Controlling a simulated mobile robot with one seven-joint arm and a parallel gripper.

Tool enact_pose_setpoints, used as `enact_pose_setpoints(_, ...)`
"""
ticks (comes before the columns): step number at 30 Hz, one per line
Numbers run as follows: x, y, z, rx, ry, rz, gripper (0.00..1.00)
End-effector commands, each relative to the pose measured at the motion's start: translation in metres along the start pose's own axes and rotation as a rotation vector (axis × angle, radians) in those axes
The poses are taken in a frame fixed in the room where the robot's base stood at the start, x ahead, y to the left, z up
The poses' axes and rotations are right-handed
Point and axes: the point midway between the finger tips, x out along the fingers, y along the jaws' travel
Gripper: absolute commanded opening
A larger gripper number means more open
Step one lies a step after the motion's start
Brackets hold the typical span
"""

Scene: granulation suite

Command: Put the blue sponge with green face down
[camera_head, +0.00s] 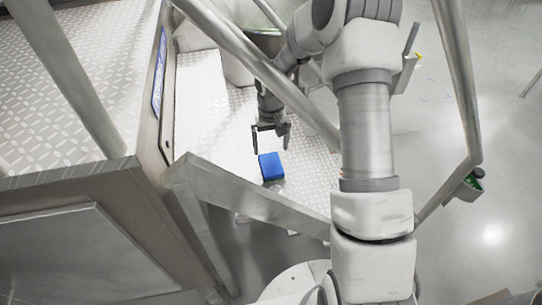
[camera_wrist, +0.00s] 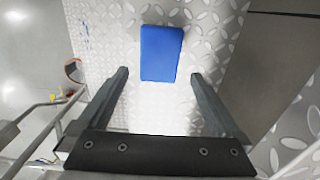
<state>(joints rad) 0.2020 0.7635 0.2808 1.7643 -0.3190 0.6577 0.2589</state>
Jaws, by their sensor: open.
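The blue sponge (camera_head: 271,166) lies flat on the metal tread-plate platform (camera_head: 215,105), close to its front edge. A thin green strip shows along its lower edge in the head view. In the wrist view the sponge (camera_wrist: 161,53) lies beyond my fingertips, roughly between their lines, with its blue face up. My gripper (camera_head: 270,140) is open and empty just above and behind the sponge in the head view; its two dark fingers also show in the wrist view (camera_wrist: 158,75). The fingers do not touch the sponge.
Metal handrails (camera_head: 245,190) cross in front of the platform and beside my arm. A steel cabinet (camera_head: 85,230) stands at the left. A green-topped object (camera_head: 473,181) is by the right rail. Bare tread plate surrounds the sponge to the left and behind.

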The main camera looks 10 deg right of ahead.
Motion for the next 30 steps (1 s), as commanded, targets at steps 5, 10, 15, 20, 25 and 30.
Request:
enact_pose_setpoints(5, -0.029, 0.000, -0.001, 0.000, 0.002, 0.001, 1.00)
enact_pose_setpoints(10, -0.041, 0.000, 0.000, 0.000, 0.000, 0.000, 1.00)
enact_pose_setpoints(15, -0.043, 0.000, 0.000, 0.000, -0.001, 0.000, 1.00)
enact_pose_setpoints(20, -0.042, 0.000, 0.000, 0.000, -0.001, 0.000, 1.00)
enact_pose_setpoints(25, -0.042, 0.001, 0.000, 0.001, 0.000, 0.000, 1.00)
enact_pose_setpoints(30, -0.047, 0.044, -0.001, 0.080, 0.044, 0.021, 1.00)
